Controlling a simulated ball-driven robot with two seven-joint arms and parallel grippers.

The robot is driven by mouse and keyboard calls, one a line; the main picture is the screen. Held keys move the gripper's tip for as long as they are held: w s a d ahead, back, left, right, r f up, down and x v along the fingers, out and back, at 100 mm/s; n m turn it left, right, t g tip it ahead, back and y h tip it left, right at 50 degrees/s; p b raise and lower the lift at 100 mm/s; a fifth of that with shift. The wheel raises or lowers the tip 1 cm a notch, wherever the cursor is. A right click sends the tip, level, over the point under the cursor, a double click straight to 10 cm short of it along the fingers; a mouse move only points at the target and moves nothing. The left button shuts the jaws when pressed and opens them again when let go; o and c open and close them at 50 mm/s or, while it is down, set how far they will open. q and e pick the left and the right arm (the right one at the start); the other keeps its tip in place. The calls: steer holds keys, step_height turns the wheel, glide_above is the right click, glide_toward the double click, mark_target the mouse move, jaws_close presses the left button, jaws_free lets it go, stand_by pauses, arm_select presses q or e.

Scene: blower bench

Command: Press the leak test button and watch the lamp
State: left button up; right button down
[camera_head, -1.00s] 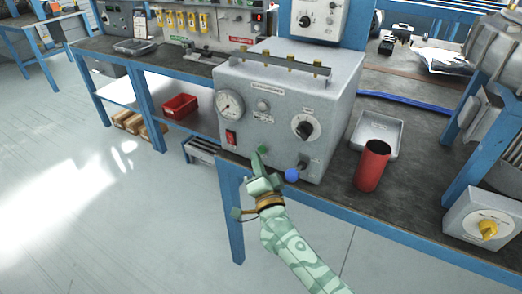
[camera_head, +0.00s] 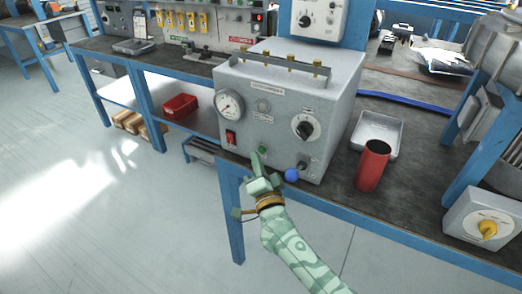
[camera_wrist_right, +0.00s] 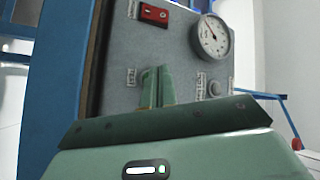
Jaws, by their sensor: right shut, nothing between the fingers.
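The grey test box (camera_head: 335,85) stands on the bench with its front panel facing me. A green button (camera_head: 262,149) sits low on that panel. Above it is a small round grey lamp (camera_head: 263,105), which looks unlit. My right gripper (camera_head: 256,158) is shut and empty, its fingertips pointing up at the panel right by the green button. I cannot tell whether they touch it. In the right wrist view the closed fingertips (camera_wrist_right: 158,84) stand before the panel and the button cannot be made out behind them. My left gripper is not in view.
The panel also bears a gauge (camera_head: 230,104), a red switch (camera_head: 230,137) and a black knob (camera_head: 303,127). A blue ball (camera_head: 292,175) is at its lower edge. A red cylinder (camera_head: 372,166) and a grey tray (camera_head: 380,130) stand to the right.

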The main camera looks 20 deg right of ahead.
steer(key=shift+w+d, duration=0.1)
steer(key=shift+d, duration=0.05)
steer(key=shift+w+d, duration=0.15)
steer(key=shift+d, duration=0.05)
steer(key=shift+w+d, duration=0.25)
steer(key=shift+d, duration=0.05)
stand_by(0.7)
stand_by(0.3)
steer(key=shift+s+a+p, duration=0.45)
steer(key=shift+s+a, duration=0.05)
steer(key=shift+a, duration=0.15)
steer(key=s+a, duration=0.1)
steer(key=a, duration=0.1)
steer(key=s+a+p, duration=0.1)
steer(key=s+a, duration=0.1)
stand_by(0.4)
